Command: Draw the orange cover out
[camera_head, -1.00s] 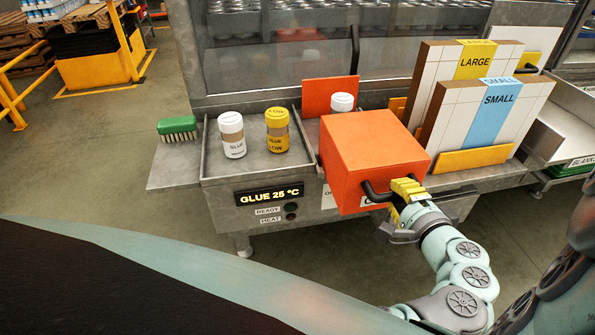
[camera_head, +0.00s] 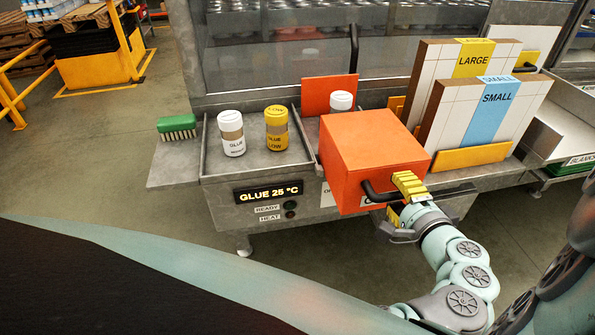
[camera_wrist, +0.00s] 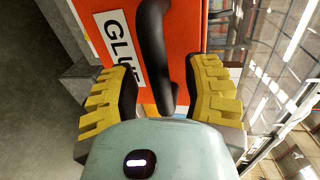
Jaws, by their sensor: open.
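The orange cover (camera_head: 362,150) is a box shape with a black bar handle (camera_head: 378,194) on its front face. It sits at the right part of the grey glue bench. My gripper (camera_head: 402,200) is at the cover's front right, with its yellow ribbed fingers open. In the wrist view, the fingers of my gripper (camera_wrist: 165,95) stand apart on either side of the black handle (camera_wrist: 154,45), with gaps visible. The orange face (camera_wrist: 190,22) and a "GLUE" label (camera_wrist: 118,48) lie behind the handle. What is under the cover is hidden.
A white glue bottle (camera_head: 231,133) and a yellow one (camera_head: 277,128) stand left of the cover. Another white-capped bottle (camera_head: 341,102) is behind it. Boxes marked LARGE (camera_head: 474,61) and SMALL (camera_head: 497,97) stand close on the right. A green brush (camera_head: 177,126) lies far left.

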